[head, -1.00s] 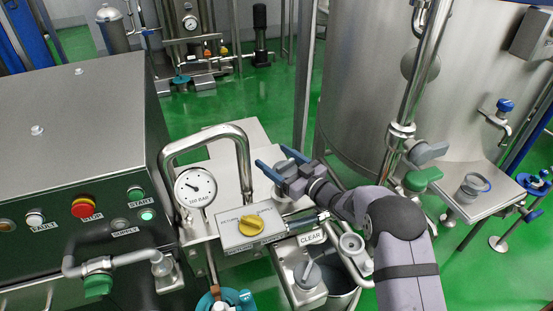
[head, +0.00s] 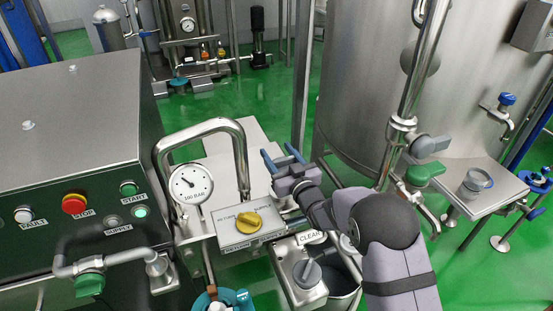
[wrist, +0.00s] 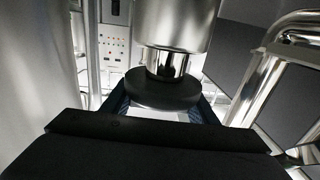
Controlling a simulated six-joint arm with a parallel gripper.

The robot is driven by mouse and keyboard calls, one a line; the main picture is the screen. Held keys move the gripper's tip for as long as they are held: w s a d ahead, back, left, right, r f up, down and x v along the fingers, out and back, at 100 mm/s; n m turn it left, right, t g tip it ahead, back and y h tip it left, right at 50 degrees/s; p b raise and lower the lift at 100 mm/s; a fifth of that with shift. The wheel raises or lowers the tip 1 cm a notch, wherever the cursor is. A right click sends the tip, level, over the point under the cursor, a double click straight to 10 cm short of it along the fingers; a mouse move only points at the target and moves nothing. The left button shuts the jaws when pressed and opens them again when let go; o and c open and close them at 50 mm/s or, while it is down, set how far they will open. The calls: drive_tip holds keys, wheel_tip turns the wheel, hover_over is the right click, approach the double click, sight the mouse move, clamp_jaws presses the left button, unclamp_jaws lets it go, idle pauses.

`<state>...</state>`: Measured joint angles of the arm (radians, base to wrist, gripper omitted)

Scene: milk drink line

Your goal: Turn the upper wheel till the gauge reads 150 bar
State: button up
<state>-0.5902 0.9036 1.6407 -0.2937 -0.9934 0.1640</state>
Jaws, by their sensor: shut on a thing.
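The round white gauge (head: 191,185) stands at the left of the pipework in the head view. Its dark needle points to the upper left; the small bar figure below it is too blurred to read surely. My gripper (head: 281,157) is right of the bent steel pipe, its blue fingers pointing up and left. In the wrist view a dark round wheel (wrist: 163,88) on a steel stem sits between the blue fingers, and my gripper (wrist: 163,105) is shut on it.
A bent steel pipe (head: 240,150) rises close left of my gripper. A yellow knob (head: 248,222) sits on a box below it. Lower right is a grey knob (head: 306,272) by a CLEAR label (head: 310,237). A large steel tank (head: 350,110) stands behind at right.

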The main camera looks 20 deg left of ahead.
sight(285, 163)
drive_tip(key=shift+r+m+t+h, duration=0.1)
drive_tip(key=shift+m+t+h, duration=0.2)
drive_tip(key=shift+t, duration=0.1)
drive_tip(key=o, duration=1)
drive_tip(key=shift+o, duration=0.2)
drive_tip(key=shift+d, duration=0.1)
drive_tip(key=shift+b+v, duration=0.75)
drive_tip(key=shift+v, duration=2.85)
